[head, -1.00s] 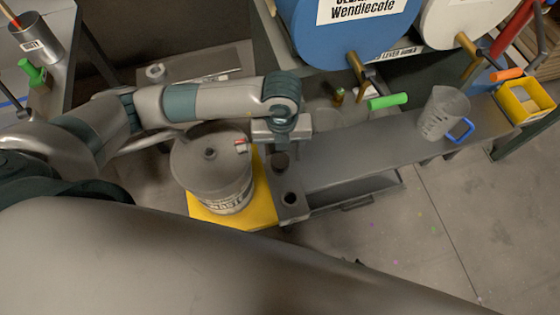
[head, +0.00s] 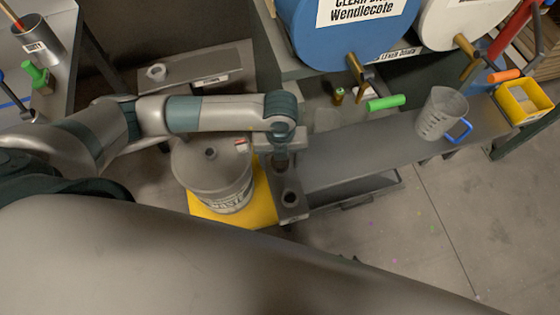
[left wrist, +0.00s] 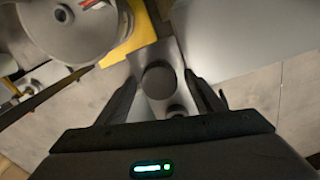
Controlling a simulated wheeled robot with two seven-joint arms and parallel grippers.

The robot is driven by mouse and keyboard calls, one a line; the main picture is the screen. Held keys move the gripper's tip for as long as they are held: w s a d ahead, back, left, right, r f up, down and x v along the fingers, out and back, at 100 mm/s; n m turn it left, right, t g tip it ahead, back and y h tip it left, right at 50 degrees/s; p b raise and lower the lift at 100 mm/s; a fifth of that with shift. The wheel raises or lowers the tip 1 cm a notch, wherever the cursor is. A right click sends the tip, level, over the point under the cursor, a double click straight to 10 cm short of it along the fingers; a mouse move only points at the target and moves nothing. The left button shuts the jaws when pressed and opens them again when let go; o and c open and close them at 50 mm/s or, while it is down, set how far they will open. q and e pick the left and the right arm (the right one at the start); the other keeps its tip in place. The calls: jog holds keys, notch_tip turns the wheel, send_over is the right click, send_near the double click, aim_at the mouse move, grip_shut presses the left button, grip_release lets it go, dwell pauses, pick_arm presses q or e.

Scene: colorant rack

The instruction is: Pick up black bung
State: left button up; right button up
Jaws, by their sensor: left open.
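The black bung (left wrist: 158,80) is a dark round disc on a small grey stand (head: 288,212). In the left wrist view it lies between the fingers of my left gripper (left wrist: 160,92), which is open and appears apart from it. In the head view my left gripper (head: 281,158) points down over the back of the stand and hides most of the bung. A second dark round opening (head: 290,198) is in front of it; it also shows in the left wrist view (left wrist: 178,112). My right gripper is not in view.
A lidded grey waste drum (head: 212,170) on a yellow base (head: 265,205) stands just left. A grey bench (head: 370,140) with a clear jug (head: 438,112) runs to the right. Blue drum (head: 345,35) and white drum (head: 445,22) with taps overhang the back.

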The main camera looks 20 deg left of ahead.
pick_arm(q)
jog(key=c, duration=1.1)
jog(key=shift+r, duration=0.15)
jog(key=shift+c, duration=0.2)
jog(key=shift+r, duration=0.5)
notch_tip(320, 180, up, 2)
jog(key=shift+r+b, duration=0.2)
jog(key=shift+b, duration=0.15)
jog(key=s+d+r, duration=0.5)
jog(key=s+r, duration=0.2)
jog(key=s, duration=0.3)
jog(key=shift+s+r, duration=0.2)
pick_arm(e)
jog(key=shift+s+d+f+g, duration=0.25)
jog(key=shift+d+f+g, duration=0.05)
jog(key=shift+d+f, duration=0.1)
pick_arm(q)
jog(key=shift+d, duration=0.1)
pick_arm(e)
jog(key=shift+w, duration=0.1)
